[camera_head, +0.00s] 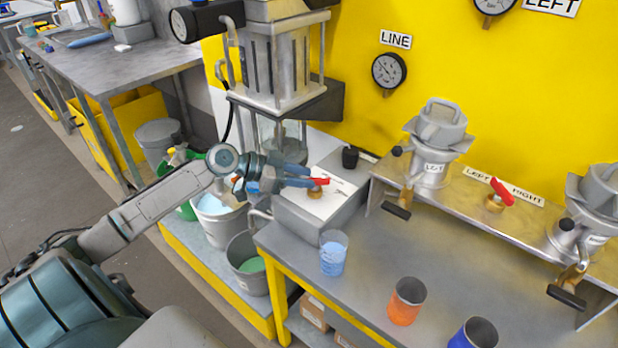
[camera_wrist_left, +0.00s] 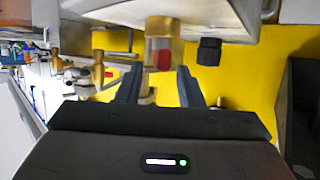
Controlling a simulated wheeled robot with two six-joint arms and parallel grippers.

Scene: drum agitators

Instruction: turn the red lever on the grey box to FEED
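The grey box (camera_head: 292,217) sits at the left end of the grey bench, with a pale label plate on top. Its red lever (camera_head: 321,181) sits on a brass stem (camera_head: 315,193); the lettering on the plate is too small to read. My left gripper (camera_head: 296,178) is at the lever, its fingers on the lever's left side. In the left wrist view the two fingers are apart, with the red lever (camera_wrist_left: 164,59) and brass fitting (camera_wrist_left: 164,27) showing in line with the gap. I cannot tell whether the fingers touch the lever. My right gripper is not in view.
A black knob (camera_head: 350,157) stands at the box's back corner. A second red lever (camera_head: 502,191) sits on the shelf between LEFT and RIGHT labels. A blue-filled beaker (camera_head: 333,254) and orange cup (camera_head: 406,302) stand in front.

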